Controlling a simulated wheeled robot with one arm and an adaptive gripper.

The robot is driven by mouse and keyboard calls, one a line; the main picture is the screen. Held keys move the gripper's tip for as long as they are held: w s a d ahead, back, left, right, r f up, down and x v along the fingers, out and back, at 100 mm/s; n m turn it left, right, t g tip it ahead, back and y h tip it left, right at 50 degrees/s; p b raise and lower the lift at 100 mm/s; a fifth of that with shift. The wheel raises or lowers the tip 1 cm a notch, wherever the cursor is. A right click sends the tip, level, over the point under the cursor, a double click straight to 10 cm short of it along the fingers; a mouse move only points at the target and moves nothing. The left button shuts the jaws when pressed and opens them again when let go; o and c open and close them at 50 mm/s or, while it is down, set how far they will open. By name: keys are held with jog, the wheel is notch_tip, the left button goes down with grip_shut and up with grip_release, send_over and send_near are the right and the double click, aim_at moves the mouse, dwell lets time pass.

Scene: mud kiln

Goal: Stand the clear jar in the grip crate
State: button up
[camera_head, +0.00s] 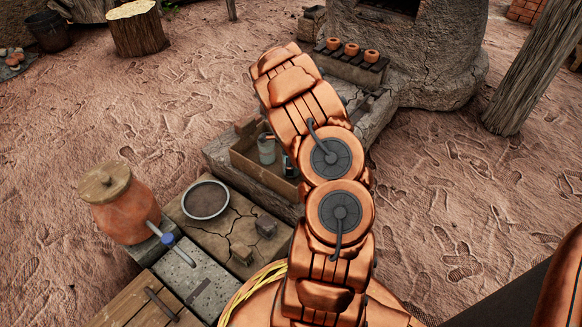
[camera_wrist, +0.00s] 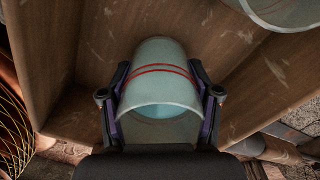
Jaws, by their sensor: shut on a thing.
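The clear jar (camera_wrist: 158,75) has two red bands and sits between my gripper's fingers (camera_wrist: 160,97) in the wrist view. The dark fingers with purple pads press on its two sides, so my gripper is shut on it. The brown wooden crate (camera_head: 258,176) is left of my arm in the head view. Its boards (camera_wrist: 75,45) surround the jar in the wrist view. I cannot tell whether the jar's base touches the crate floor. In the head view my arm hides most of the gripper and the held jar.
Another clear vessel (camera_wrist: 285,10) stands in the crate near the held jar; a pale vessel (camera_head: 266,150) shows there in the head view. An orange lidded pot (camera_head: 118,205) and a round dish (camera_head: 205,200) are at left. Three small pots (camera_head: 351,49) sit by the kiln.

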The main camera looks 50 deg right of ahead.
jog(key=shift+f, duration=0.35)
jog(key=o, duration=1.4)
jog(key=shift+c, duration=0.2)
